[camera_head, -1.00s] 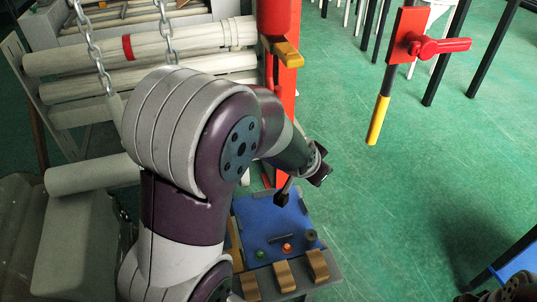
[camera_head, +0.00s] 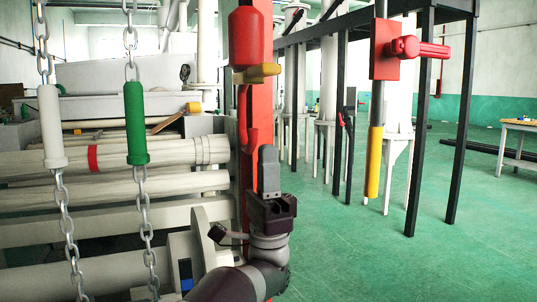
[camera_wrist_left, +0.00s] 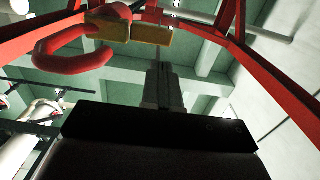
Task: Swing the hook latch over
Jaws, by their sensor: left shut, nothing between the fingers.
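A red curved hook (camera_head: 245,115) hangs against a red upright post, below a yellow block (camera_head: 257,73) and a red cylinder (camera_head: 250,38). In the left wrist view the hook (camera_wrist_left: 75,52) shows as a rounded red loop at upper left, next to the yellow block (camera_wrist_left: 135,30). My left gripper (camera_head: 268,152) points upward just right of the hook, with its fingers below the yellow block. Its grey fingers (camera_wrist_left: 162,72) are shut and empty, and appear apart from the hook. My right gripper is not in view.
A red handle (camera_head: 418,48) on a red plate hangs at right on a pole with a yellow lower end (camera_head: 374,160). Two chains with a white grip (camera_head: 50,125) and a green grip (camera_head: 135,122) hang at left before pale rollers. Green floor at right is open.

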